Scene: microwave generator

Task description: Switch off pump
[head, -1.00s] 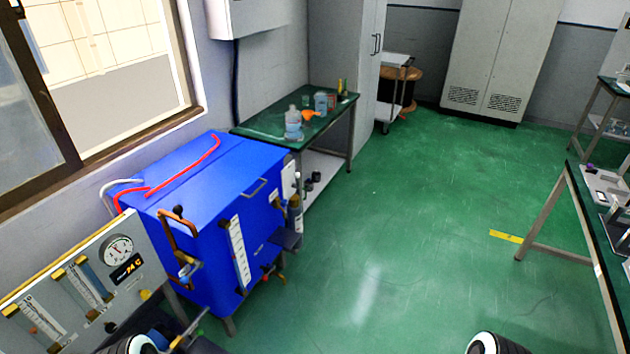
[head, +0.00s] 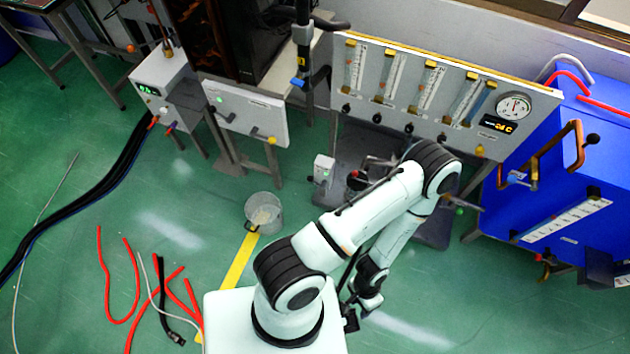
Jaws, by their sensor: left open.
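Dark equipment (head: 365,150), possibly the pump, sits under the panel and is partly hidden by my left arm. My left arm reaches out from the bottom middle and folds back at the elbow. My left gripper (head: 356,314) hangs low beside the white base, below and right of the switch box and apart from it. It is small and dark here, with its jaws open and nothing visible between them. My right gripper is out of view.
A blue cabinet (head: 565,170) with a copper handle stands at the right. A clear bucket (head: 264,212) and red hoses (head: 118,285) lie on the green floor at left. A white control panel (head: 245,113) and a box with a green display (head: 160,85) stand behind.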

